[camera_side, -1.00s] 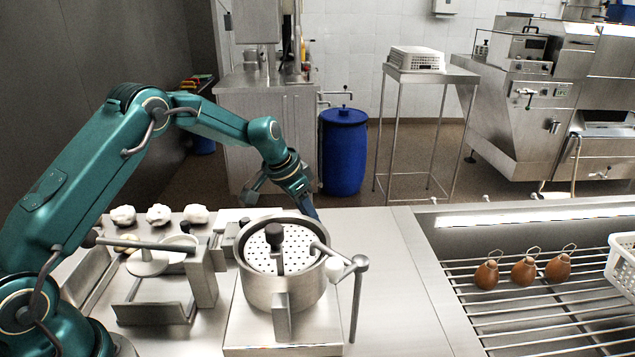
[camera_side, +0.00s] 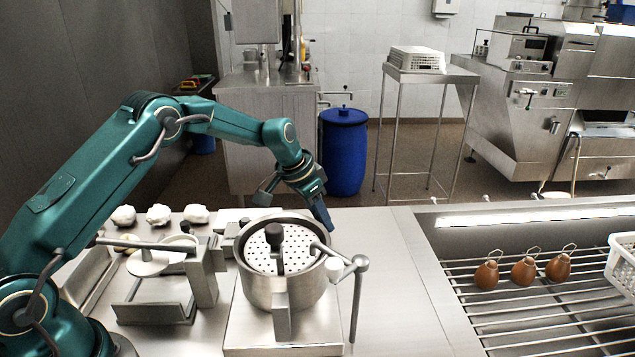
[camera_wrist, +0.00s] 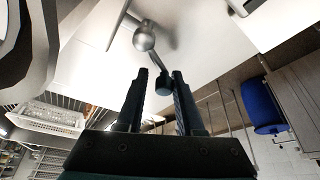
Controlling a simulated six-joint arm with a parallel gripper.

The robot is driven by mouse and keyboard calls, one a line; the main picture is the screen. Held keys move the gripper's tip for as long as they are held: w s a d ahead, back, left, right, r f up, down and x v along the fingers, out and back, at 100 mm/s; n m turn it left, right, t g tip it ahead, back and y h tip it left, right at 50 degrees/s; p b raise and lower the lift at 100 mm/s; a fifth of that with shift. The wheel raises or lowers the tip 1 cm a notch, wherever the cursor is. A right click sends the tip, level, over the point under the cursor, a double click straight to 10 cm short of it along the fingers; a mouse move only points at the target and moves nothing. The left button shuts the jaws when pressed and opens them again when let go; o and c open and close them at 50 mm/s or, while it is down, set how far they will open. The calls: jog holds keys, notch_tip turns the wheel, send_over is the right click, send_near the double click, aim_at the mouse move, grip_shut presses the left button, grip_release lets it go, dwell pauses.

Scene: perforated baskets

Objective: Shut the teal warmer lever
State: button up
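A steel lever shows in the side view, with a ball joint (camera_side: 360,262) and a rod (camera_side: 323,250) reaching back left over the rim of a round steel pot (camera_side: 262,288). In the wrist view the ball joint (camera_wrist: 145,41) is ahead of my gripper. A dark bluish knob (camera_wrist: 163,85) at the rod's end appears between my fingertips, with gaps at the sides; whether they touch it I cannot tell. My gripper (camera_side: 322,214) points down just behind the pot's back right rim. It also shows in the wrist view (camera_wrist: 160,76), open and holding nothing.
A perforated white disc (camera_side: 262,260) with a black knob sits in the pot. A steel press-like stand (camera_side: 200,275) is at left, with white lumps (camera_side: 158,214) behind. A wire rack (camera_side: 530,310) with brown pieces is at right. Bare counter (camera_side: 395,280) lies between.

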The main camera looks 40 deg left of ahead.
jog(key=shift+w+d, duration=0.1)
jog(key=shift+d, duration=0.8)
